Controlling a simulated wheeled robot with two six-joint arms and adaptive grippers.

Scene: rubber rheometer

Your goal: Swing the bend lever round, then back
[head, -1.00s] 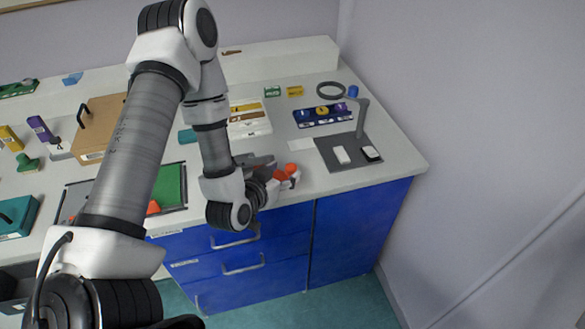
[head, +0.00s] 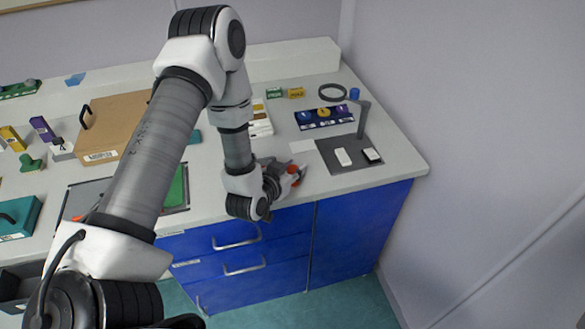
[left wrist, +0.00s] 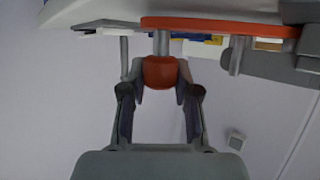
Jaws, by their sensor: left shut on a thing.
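The bend lever shows in the left wrist view as a flat orange-red bar (left wrist: 215,25) with a round red-orange knob (left wrist: 160,72) on a metal pin. My left gripper (head: 294,174) is at the front edge of the bench, shut on this knob, with one finger on each side of it. In the head view only a small orange patch of the lever (head: 293,168) shows, and my gripper and wrist hide most of the device. My right gripper is not in view.
Right of the gripper lies a dark grey mat (head: 342,165) with a white block (head: 343,157). A magnifier ring (head: 332,92) on a stand and a blue rack (head: 322,117) are behind. A brown box (head: 108,128) is at left. A wall bounds the right side.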

